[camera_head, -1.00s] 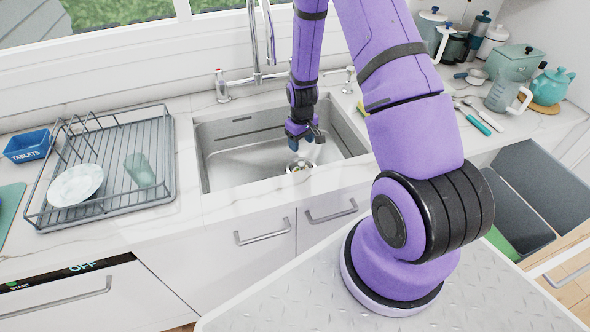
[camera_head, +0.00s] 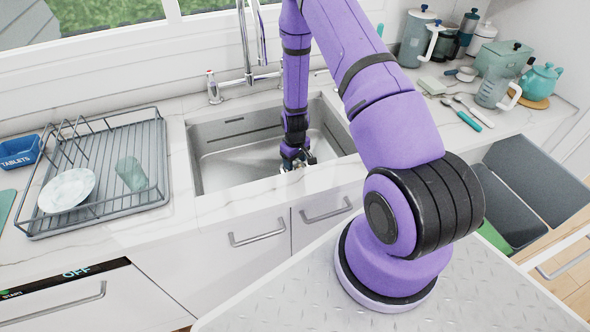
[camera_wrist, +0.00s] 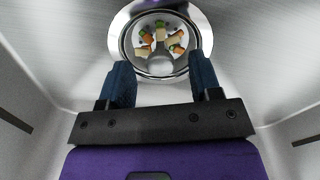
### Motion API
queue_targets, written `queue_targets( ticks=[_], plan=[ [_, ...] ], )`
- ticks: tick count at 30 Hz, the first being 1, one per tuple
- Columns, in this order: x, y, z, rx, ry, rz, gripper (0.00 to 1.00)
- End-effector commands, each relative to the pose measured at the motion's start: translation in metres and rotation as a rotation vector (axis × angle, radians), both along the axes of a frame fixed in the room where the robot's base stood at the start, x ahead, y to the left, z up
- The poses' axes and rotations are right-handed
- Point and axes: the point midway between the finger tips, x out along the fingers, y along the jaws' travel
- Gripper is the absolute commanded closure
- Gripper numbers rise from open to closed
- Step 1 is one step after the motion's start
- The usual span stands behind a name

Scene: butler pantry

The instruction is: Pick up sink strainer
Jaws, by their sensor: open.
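The sink strainer is a round shiny metal cup (camera_wrist: 160,68) at the top middle of the wrist view. It sits at the bottom of the steel sink (camera_head: 228,166) and holds small green, orange and pale food bits around a central knob. My gripper (camera_wrist: 162,82) is open, its two blue fingers apart at the left and right of the strainer's near rim, with nothing between them that I can see held. In the head view my gripper (camera_head: 297,162) is low inside the sink and hides most of the strainer. I cannot tell whether the fingers touch the rim.
Sink walls surround my gripper closely. A faucet (camera_head: 245,45) stands behind the sink. A dish rack (camera_head: 158,150) with a white plate (camera_head: 67,190) and a glass (camera_head: 131,174) is at the left.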

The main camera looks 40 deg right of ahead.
Motion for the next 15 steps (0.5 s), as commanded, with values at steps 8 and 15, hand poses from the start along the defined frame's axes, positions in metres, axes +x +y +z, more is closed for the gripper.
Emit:
queue_targets(
  ticks=[8,15],
  plan=[
    [0.0,0.0,-0.016,0.0,-0.001,-0.001,0.42],
    [0.0,0.0,-0.016,0.0,-0.001,-0.001,0.58]
  ],
)
